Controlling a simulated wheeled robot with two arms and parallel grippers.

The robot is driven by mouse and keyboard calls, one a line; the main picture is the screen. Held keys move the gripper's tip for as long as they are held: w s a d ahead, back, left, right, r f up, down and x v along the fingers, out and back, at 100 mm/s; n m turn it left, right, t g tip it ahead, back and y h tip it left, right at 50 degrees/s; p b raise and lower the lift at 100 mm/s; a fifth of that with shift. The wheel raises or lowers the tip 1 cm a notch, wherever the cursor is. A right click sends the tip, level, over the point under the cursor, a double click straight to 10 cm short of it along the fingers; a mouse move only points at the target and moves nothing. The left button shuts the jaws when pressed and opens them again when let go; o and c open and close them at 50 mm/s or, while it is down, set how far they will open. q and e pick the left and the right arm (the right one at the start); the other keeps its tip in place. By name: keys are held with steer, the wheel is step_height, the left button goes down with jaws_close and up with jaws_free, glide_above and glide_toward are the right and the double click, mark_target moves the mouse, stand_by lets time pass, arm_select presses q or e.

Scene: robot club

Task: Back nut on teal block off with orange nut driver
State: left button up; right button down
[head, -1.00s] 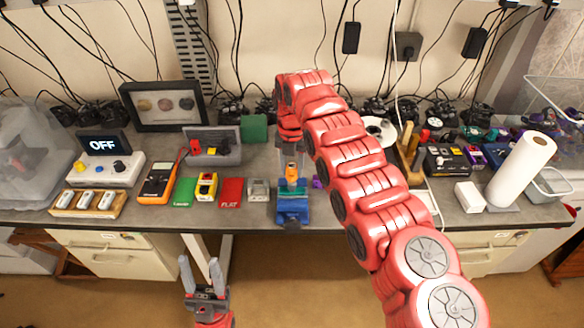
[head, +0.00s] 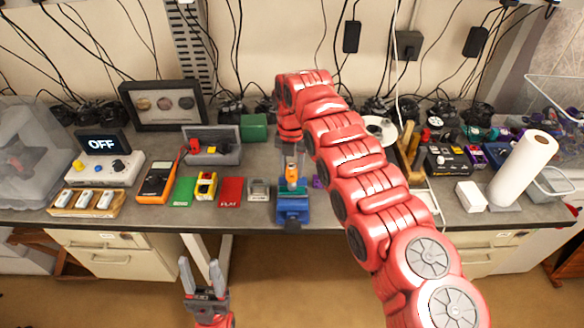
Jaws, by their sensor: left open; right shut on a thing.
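My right gripper (head: 291,160) is above the bench at the middle of the head view, pointing down. It is shut on the orange nut driver (head: 291,173), which stands upright over the teal block (head: 293,188). The block sits in a blue vise (head: 293,212) at the bench's front edge. The nut is hidden, and I cannot tell whether the driver's tip is seated on it. My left gripper (head: 201,275) is open and empty, below and in front of the bench edge.
Left of the vise lie a red mat (head: 231,191), a green mat (head: 184,192) and an orange multimeter (head: 157,181). A paper towel roll (head: 524,168) stands at the right. My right arm covers the bench right of the vise.

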steer(key=shift+f+b, duration=0.2)
steer(key=shift+b, duration=0.3)
stand_by(0.6)
steer(key=shift+c, duration=2)
jaws_free()
